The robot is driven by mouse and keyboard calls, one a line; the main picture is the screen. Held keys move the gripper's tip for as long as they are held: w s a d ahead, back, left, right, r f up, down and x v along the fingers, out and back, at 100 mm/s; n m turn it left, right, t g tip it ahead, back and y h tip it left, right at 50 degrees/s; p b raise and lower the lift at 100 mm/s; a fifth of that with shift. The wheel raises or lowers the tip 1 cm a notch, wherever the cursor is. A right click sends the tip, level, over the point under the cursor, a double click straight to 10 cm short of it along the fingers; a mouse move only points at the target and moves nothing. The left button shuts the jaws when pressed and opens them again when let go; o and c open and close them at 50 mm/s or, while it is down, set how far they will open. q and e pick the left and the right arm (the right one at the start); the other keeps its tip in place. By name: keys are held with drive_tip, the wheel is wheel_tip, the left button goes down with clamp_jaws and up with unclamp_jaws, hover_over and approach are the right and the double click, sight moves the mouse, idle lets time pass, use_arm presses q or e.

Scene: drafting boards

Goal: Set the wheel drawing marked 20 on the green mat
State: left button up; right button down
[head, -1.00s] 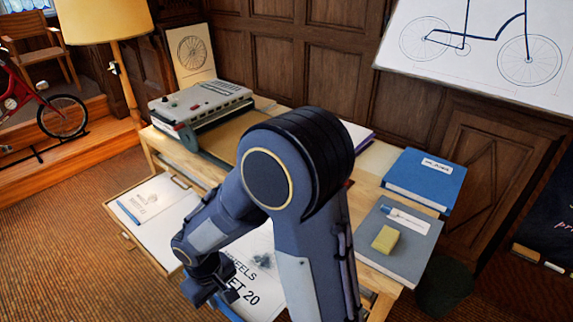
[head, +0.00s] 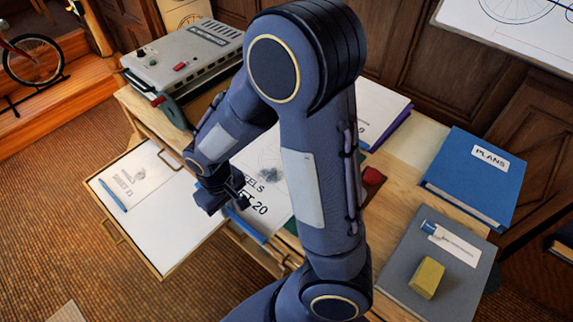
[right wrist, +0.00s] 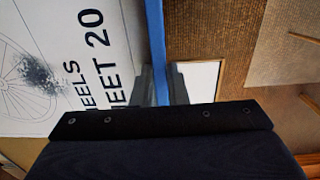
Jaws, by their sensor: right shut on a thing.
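The wheel drawing marked 20 (head: 268,182) is a white sheet with a wheel sketch, a grey smudge and a blue strip along one edge (head: 247,226). My right gripper (head: 232,198) is shut on that blue strip. In the right wrist view the fingers (right wrist: 161,75) pinch the strip, and the drawing (right wrist: 110,40) extends to the left. The sheet is over the front of the desk; whether it touches the desk is unclear. A dark green patch (head: 291,227) by my right arm may be the green mat, mostly hidden. My left gripper is out of view.
An open drawer with a sheet marked 21 (head: 165,225) juts out at left. A grey machine (head: 185,60) stands at the desk's back left. A blue PLANS binder (head: 470,180), grey folder (head: 420,280) and yellow block (head: 427,278) occupy the right side.

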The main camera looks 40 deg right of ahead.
sight(253, 192)
drive_tip(key=d+f, duration=0.1)
drive_tip(key=d, duration=0.1)
drive_tip(key=d+f, duration=0.1)
drive_tip(key=d, duration=0.2)
drive_tip(key=d+f, duration=0.1)
drive_tip(key=d, duration=0.2)
drive_tip(key=shift+w+d+f+p, duration=0.15)
drive_tip(key=shift+w+f+p, duration=0.1)
drive_tip(key=shift+p, duration=0.15)
drive_tip(key=d+f, duration=0.2)
drive_tip(key=f, duration=0.1)
drive_tip(key=d+f, duration=0.2)
drive_tip(key=shift+w, duration=0.3)
drive_tip(key=shift+d+f, duration=0.15)
drive_tip(key=shift+f, duration=0.1)
drive_tip(key=f, duration=0.1)
drive_tip(key=f+p, duration=0.1)
drive_tip(key=f, duration=0.1)
drive_tip(key=shift+d, duration=0.2)
drive_tip(key=shift+f, duration=0.25)
